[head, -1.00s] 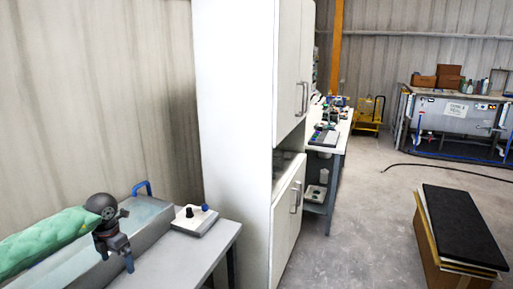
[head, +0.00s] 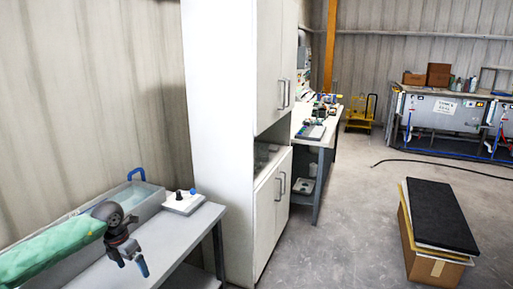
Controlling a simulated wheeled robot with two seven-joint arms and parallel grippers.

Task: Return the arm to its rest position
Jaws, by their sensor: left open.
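My left arm, in a green sleeve, comes in from the left edge of the head view. My left gripper (head: 129,263) is open and empty, with its fingers pointing down above the grey bench. A grey tank (head: 147,196) with a blue handle (head: 136,173) lies behind the arm, partly hidden by it. My right gripper is not in view.
A white box with knobs (head: 184,201) sits on the bench (head: 165,243). A tall white cabinet (head: 228,110) stands just right of it. A box with a black top (head: 440,212) stands on the floor at right. Floor between is clear.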

